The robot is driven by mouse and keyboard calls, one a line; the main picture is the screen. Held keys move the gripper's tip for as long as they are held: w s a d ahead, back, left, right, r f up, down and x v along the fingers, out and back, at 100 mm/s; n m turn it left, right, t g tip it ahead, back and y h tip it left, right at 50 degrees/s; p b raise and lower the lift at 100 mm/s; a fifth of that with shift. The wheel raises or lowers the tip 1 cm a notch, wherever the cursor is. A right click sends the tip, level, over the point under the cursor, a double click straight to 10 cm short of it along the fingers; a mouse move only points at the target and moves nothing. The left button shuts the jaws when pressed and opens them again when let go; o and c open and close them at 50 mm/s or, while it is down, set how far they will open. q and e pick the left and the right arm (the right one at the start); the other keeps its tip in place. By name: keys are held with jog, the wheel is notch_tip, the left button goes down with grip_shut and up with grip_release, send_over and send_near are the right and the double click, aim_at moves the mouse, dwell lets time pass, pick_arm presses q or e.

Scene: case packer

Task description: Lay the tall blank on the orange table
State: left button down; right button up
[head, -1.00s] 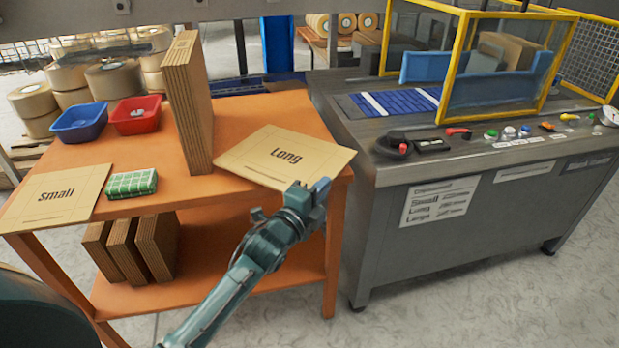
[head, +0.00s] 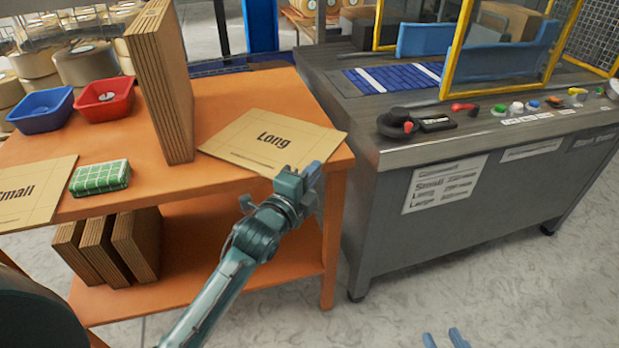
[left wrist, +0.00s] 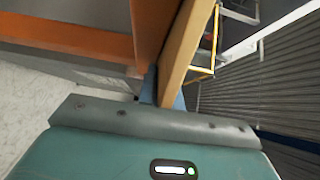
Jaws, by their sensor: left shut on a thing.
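A flat tan blank printed "Long" (head: 240,138) is at the right end of the orange table (head: 225,186), its front corner over the front edge. No blank marked "Tall" shows. My left gripper (head: 312,178) is at the blank's front right edge, shut on it. In the left wrist view the board (left wrist: 188,45) stands edge-on between the fingers, beside orange table parts. I cannot tell whether the blank touches the tabletop. My right gripper (head: 444,339) shows only two separated blue fingertips at the bottom edge, open and empty.
A tall stack of boards (head: 165,90) stands left of the blank. A "Small" blank (head: 30,190), a green checked pack (head: 100,178), a blue bin (head: 40,108) and a red bin (head: 104,98) are further left. The grey machine (head: 425,205) stands close on the right.

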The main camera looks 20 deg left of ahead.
pick_arm(q)
jog(key=shift+r, duration=0.15)
jog(key=c, duration=2)
grip_release()
jog(key=shift+f, duration=0.2)
jog(key=o, duration=0.4)
jog(key=shift+o, duration=0.2)
jog(key=shift+r, duration=0.15)
